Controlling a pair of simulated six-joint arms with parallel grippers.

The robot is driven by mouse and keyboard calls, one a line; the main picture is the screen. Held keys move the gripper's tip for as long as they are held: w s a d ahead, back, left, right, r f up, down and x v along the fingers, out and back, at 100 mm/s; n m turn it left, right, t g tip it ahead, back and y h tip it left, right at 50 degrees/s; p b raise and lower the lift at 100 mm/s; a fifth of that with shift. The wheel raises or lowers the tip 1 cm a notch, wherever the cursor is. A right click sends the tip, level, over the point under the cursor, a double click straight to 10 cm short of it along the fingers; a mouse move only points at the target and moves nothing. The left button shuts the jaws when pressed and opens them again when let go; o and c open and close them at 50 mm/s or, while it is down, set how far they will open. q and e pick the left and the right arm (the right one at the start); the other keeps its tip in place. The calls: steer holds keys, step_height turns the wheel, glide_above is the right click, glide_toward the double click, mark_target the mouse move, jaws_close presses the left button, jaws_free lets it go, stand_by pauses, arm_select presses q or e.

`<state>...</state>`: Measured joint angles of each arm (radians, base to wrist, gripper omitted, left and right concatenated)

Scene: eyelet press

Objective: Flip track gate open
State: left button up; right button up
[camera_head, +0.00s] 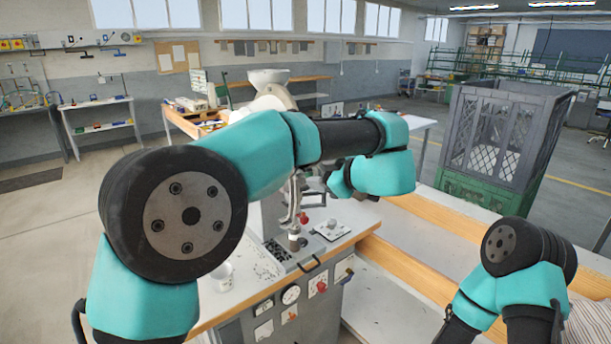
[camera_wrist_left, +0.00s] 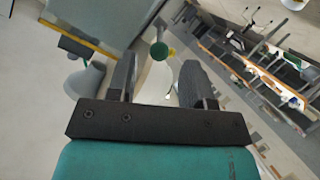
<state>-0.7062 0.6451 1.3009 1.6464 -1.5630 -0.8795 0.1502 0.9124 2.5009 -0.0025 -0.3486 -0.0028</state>
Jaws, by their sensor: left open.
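The eyelet press (camera_head: 268,215) stands on the bench, mostly behind my left arm, with a pale bowl (camera_head: 268,76) on top. My left gripper shows in the left wrist view (camera_wrist_left: 160,82), with two dark fingers apart and nothing held. A small green ball knob (camera_wrist_left: 158,51) shows in the gap beyond the fingertips, beside a pale curved part. I cannot tell how far it is from the fingers, or whether it belongs to the track gate. The track gate cannot be made out in the head view. My right gripper is out of view; only its arm shows at lower right.
A white cup (camera_head: 222,275) stands at the left of the bench top. A front panel (camera_head: 290,312) carries dials and a red knob. A small plate with a knob (camera_head: 332,230) lies right of the press. A grey and green crate (camera_head: 505,140) stands at the right.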

arm_select(q)
steer(key=x, duration=0.5)
steer(key=shift+w+a+f, duration=0.15)
steer(key=shift+w+a, duration=0.05)
steer(key=shift+a, duration=0.05)
steer(key=shift+c, duration=0.2)
jaws_close()
steer(key=shift+w+a+r+g+h, duration=0.1)
steer(key=shift+r+g+h, duration=0.15)
steer(key=shift+g+h, duration=0.45)
steer(key=shift+o, duration=0.2)
jaws_free()
steer(key=shift+f, duration=0.15)
